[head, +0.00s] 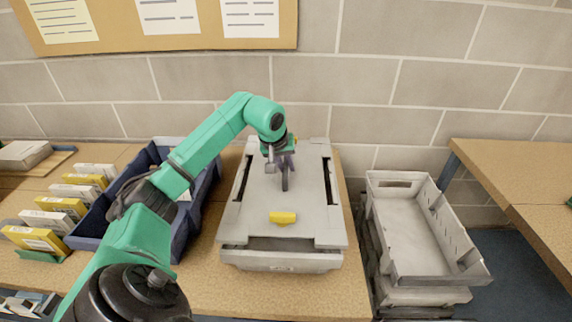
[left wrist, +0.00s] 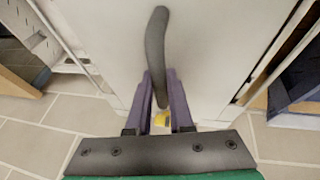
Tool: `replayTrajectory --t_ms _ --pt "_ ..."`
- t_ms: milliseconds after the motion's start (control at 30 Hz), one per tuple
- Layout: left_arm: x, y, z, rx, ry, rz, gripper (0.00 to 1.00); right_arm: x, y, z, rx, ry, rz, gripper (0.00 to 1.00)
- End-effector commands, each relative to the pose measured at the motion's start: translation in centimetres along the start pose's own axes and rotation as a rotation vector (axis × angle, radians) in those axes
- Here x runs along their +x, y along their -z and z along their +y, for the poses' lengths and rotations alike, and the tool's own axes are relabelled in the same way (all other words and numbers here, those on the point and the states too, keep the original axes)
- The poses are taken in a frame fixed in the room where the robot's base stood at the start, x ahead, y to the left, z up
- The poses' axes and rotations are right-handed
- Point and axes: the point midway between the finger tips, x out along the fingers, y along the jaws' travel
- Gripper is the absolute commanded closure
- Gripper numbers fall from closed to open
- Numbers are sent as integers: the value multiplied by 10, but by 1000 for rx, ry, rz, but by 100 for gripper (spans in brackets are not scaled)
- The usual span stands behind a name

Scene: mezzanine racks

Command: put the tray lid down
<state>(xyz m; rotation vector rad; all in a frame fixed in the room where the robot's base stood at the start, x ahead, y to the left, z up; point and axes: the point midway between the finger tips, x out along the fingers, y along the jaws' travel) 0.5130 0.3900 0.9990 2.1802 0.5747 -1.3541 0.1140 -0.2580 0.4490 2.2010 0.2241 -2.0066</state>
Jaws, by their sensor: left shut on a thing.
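The tray lid (head: 258,200) is a flat, light grey plate with a dark curved handle and dark slots along its sides. It lies over a grey tray (head: 282,262) on the table, with a dark gap at the front edge. I cannot tell whether it rests fully on the tray. My left gripper (head: 284,160) is above the lid, shut on the handle. In the left wrist view the handle (left wrist: 156,45) runs between the purple fingers (left wrist: 160,105), and the lid (left wrist: 210,40) fills the middle. My right gripper is not in view.
A yellow block (head: 283,218) shows at the lid's front. A dark blue bin (head: 208,190) stands close left, partly behind my left arm. Boxes (head: 62,205) stand farther left. Stacked grey crates (head: 412,238) stand right, and a brick wall (head: 345,85) closes the back.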

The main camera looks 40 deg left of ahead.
Motion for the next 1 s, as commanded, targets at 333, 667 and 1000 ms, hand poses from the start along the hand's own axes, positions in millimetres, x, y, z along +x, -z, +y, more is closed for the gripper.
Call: replayTrajectory --t_ms 333,667,1000 --pt "3 -1 -1 -1 0 0 50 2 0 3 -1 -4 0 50" --pt "-7 3 2 -1 -2 -1 50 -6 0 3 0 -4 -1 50" --pt "-92 5 2 0 -1 7 50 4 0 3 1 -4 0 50"
